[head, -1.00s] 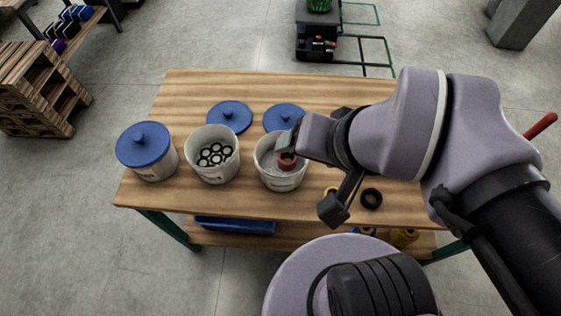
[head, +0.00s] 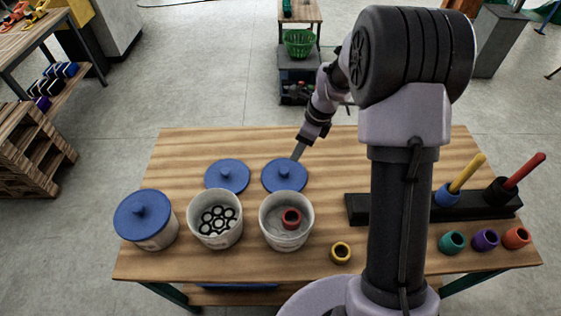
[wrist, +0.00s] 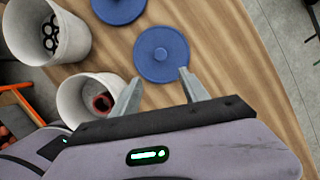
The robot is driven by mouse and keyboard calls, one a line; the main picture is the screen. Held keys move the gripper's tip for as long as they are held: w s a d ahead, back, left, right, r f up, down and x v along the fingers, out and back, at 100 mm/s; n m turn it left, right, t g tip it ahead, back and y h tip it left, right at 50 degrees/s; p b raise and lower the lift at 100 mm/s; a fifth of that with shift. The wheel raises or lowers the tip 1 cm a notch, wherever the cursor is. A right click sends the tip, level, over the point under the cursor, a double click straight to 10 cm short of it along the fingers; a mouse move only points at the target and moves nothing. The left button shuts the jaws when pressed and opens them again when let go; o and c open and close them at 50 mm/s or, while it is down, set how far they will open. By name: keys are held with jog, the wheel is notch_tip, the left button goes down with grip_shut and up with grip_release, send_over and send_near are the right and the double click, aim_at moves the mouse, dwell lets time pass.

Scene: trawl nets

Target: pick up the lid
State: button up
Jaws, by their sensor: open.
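A round blue lid with a centre knob (head: 285,176) lies flat on the table behind the right white bucket. It also shows in the wrist view (wrist: 150,63), just past my fingertips. A second blue lid (head: 227,177) lies to its left. My gripper (head: 298,153) is at the right lid's far edge in the head view, tilted down. In the wrist view my gripper (wrist: 160,80) is open, with nothing between its fingers. The right white bucket (head: 264,228) is uncovered and holds a red ring (head: 291,218). Whether the fingers touch the lid cannot be told.
A left bucket (head: 158,238) wears a blue lid (head: 142,212). A black rack (head: 357,208) with handled tools stands right. The table's back left is clear.

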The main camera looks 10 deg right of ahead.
jog(key=b, duration=0.3)
send_over(285, 170)
jog(key=s+d, duration=0.1)
jog(key=d, duration=0.1)
jog(key=f, duration=0.9)
jog(key=shift+s+a+f, duration=0.2)
jog(key=shift+a+f, duration=0.05)
jog(key=shift+f, duration=0.15)
jog(key=b+x, duration=0.2)
jog(key=x, duration=0.1)
jog(key=b+x, duration=0.1)
jog(key=x, duration=0.1)
jog(key=shift+w+a+f, duration=0.1)
jog(key=shift+w+a, duration=0.05)
jog(key=shift+w, duration=0.15)
jog(key=shift+r, duration=0.2)
grip_shut()
